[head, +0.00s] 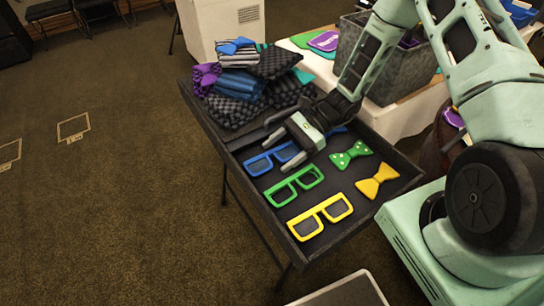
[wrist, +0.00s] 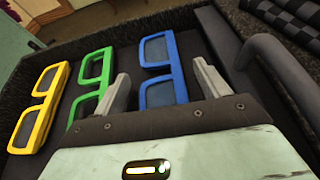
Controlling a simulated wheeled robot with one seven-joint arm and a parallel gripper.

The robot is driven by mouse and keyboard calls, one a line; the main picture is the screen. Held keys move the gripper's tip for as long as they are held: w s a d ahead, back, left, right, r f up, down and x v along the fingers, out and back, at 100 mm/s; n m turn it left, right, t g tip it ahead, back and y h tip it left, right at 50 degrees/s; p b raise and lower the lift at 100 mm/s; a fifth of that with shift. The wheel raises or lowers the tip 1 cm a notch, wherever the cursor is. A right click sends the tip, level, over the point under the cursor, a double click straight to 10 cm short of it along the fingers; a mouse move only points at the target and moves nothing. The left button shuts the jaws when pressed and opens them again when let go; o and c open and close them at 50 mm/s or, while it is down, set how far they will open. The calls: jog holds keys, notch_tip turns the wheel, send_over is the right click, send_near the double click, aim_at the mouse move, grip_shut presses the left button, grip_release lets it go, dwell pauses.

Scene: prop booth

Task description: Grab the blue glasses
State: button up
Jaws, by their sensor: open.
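The blue glasses (head: 268,159) lie flat in the dark tray, at the far end of a row of glasses; my gripper partly covers their right end in the head view. In the wrist view the blue glasses (wrist: 171,72) lie between my two open fingers, their near lens close to the fingertips. My gripper (head: 284,149) is open and empty, reaching over the tray from the right; it also shows in the wrist view (wrist: 158,80). I cannot tell how high the fingers are above the tray floor.
Green glasses (head: 294,185) and yellow glasses (head: 320,217) lie in the same tray (head: 352,222). A green bow tie (head: 351,154) and a yellow bow tie (head: 377,181) lie to the right. Folded cloths (head: 240,85) are piled at the far end. A grey bin (head: 400,80) stands behind.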

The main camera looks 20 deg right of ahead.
jog(key=shift+s+a+f, duration=0.1)
jog(key=shift+a+f, duration=0.1)
jog(key=shift+a, duration=0.3)
jog(key=c, duration=1.1)
jog(key=shift+o, duration=0.2)
jog(key=shift+r, duration=0.1)
